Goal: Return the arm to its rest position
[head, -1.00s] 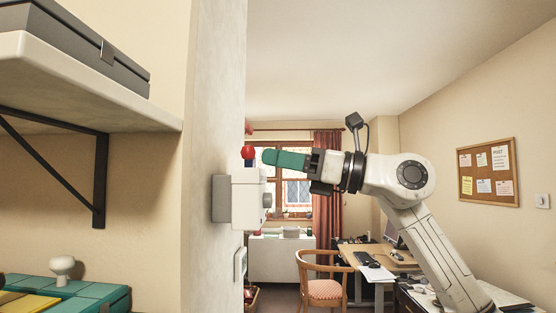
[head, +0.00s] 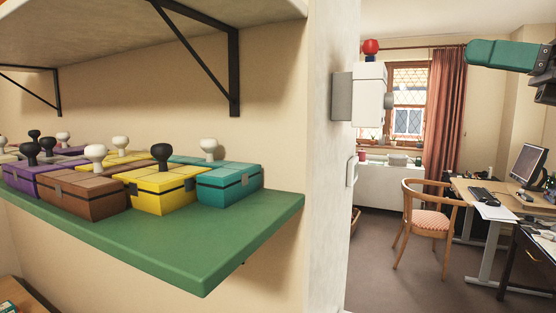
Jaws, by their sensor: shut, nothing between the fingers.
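My gripper (head: 476,54) shows at the upper right of the head view, with its green fingers pointing left. The fingers are shut and hold nothing. The gripper is in the air, apart from the wall box and the shelf. The rest of my arm runs out of the picture on the right, so its full pose is hidden.
A green shelf (head: 250,225) at left bears several coloured boxes with knobs, among them a teal box (head: 229,187). A white wall box (head: 368,95) with a red knob (head: 371,47) juts from the wall end. A chair (head: 428,213) and desk (head: 520,196) stand beyond open floor (head: 390,280).

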